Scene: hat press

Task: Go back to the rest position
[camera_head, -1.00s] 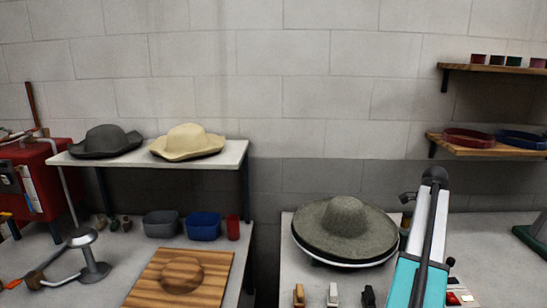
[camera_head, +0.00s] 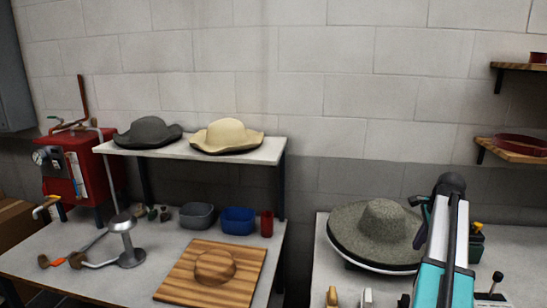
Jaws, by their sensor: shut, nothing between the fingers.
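My arm shows at the right in the head view as a teal and white link with a dark rounded joint at its upper end. It rises in front of the right bench, just right of the grey felt hat (camera_head: 383,224). A small dark part sticks out to the left of that joint. I cannot make out the fingers of my gripper. The grey hat lies brim down on a round white-edged base on the right bench (camera_head: 325,280), and the arm overlaps its right edge.
Dark (camera_head: 148,132) and cream (camera_head: 226,136) hats lie on a shelf. A gap separates the benches.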

